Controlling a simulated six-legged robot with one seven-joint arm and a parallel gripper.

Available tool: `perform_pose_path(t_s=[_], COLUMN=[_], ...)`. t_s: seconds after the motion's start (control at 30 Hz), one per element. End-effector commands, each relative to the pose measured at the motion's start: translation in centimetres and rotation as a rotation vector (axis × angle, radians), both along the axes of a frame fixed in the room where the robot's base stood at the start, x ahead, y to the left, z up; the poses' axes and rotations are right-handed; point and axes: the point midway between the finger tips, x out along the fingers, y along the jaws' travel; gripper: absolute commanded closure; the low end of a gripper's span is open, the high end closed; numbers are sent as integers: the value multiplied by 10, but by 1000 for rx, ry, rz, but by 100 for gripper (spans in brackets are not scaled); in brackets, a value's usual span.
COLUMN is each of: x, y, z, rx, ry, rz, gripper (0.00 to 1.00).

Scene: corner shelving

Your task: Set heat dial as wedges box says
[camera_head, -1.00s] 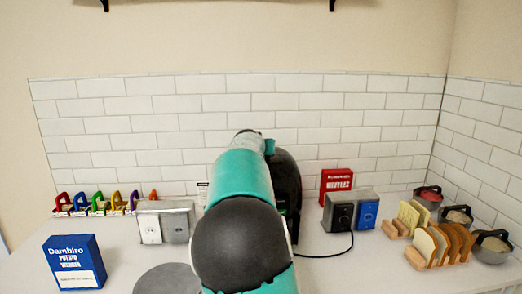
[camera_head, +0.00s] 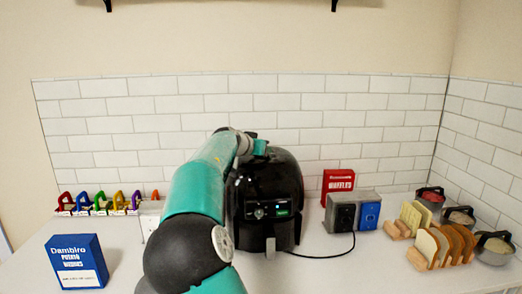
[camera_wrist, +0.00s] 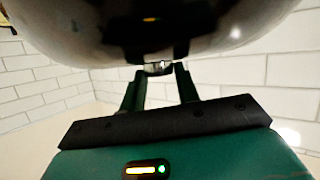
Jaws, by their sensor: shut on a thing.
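The blue potato wedges box (camera_head: 76,262) stands at the front left; its small white label is too small to read. The black air fryer (camera_head: 262,190) stands at the centre, with a lit front panel and a small round dial (camera_head: 258,214) on it. My gripper (camera_wrist: 157,72) is at the fryer, its fingers shut on a small silver knob (camera_wrist: 158,68) on the dark body; I cannot tell whether this is the heat dial. In the head view my gripper's teal part (camera_head: 260,147) is by the fryer's top, its fingers hidden.
A red waffles box (camera_head: 337,184) and a socket block (camera_head: 352,210) with black and blue parts stand right of the fryer. Bread racks (camera_head: 420,257) and pots (camera_head: 492,247) fill the right corner. Several coloured clips (camera_head: 100,203) line the back left.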

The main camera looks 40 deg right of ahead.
Motion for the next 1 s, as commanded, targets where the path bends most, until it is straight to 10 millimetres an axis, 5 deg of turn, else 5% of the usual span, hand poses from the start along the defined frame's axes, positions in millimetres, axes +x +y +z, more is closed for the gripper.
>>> perform_pose_path(t_s=[0.3,0.33,0.43,0.77,1.0], x=[-1,-1,-1,-1,-8], y=[-1,-1,-1,2,25], z=[-4,-4,-3,-1,9], rx=[4,4,3,1,3], ry=[6,6,5,2,0], rz=[-5,-5,-4,-2,3], gripper=[91,65,47,47,47])
